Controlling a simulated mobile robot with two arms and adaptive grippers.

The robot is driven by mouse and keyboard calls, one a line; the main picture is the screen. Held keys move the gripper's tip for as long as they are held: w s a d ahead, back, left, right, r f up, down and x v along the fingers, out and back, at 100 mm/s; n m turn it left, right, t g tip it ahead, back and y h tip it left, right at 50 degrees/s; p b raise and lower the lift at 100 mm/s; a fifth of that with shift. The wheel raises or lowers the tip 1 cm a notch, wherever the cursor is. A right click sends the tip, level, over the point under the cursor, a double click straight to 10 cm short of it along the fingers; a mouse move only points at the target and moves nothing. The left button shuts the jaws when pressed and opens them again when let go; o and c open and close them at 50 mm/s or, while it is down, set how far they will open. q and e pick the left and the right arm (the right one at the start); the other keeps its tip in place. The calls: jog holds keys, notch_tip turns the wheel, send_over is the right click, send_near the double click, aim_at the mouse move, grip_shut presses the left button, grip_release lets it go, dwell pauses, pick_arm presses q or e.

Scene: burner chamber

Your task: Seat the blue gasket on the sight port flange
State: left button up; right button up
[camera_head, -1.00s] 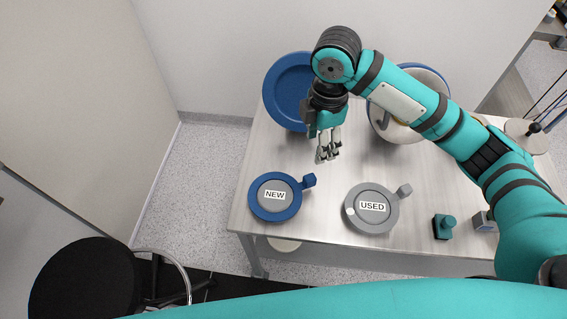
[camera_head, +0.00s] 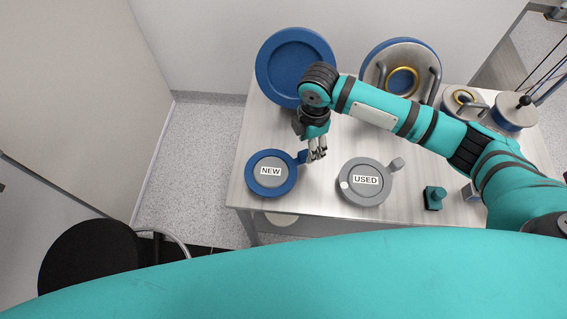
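The blue gasket (camera_head: 253,186) is a flat ring around a grey disc labelled NEW (camera_head: 271,172), at the table's front left. Its blue tab (camera_head: 302,157) sticks out at the upper right. My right gripper (camera_head: 317,155) points down just right of the tab; whether it touches the tab, or how wide its fingers are, I cannot tell. A large blue round flange (camera_head: 268,75) stands at the back left. A round plate with two handles and a yellow ring (camera_head: 402,81) stands right of it; which one is the sight port flange is not marked. My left gripper is not in view.
A grey ring (camera_head: 345,195) with a tab surrounds a disc labelled USED (camera_head: 366,180). A small teal block with a knob (camera_head: 434,198) lies to the right. Smaller round parts (camera_head: 513,111) stand at the back right. A black stool (camera_head: 88,262) stands front left.

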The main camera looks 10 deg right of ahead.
notch_tip(320, 180, down, 4)
jog(key=shift+s+r+p, duration=0.1)
jog(key=shift+p, duration=0.35)
jog(key=shift+a+f, duration=0.1)
jog(key=shift+f, duration=0.2)
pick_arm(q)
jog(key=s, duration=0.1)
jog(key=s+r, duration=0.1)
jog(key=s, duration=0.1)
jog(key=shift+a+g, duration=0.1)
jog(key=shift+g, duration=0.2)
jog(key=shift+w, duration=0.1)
pick_arm(e)
jog(key=shift+c, duration=0.3)
jog(key=c, duration=0.7)
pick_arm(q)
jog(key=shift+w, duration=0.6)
pick_arm(e)
grip_shut()
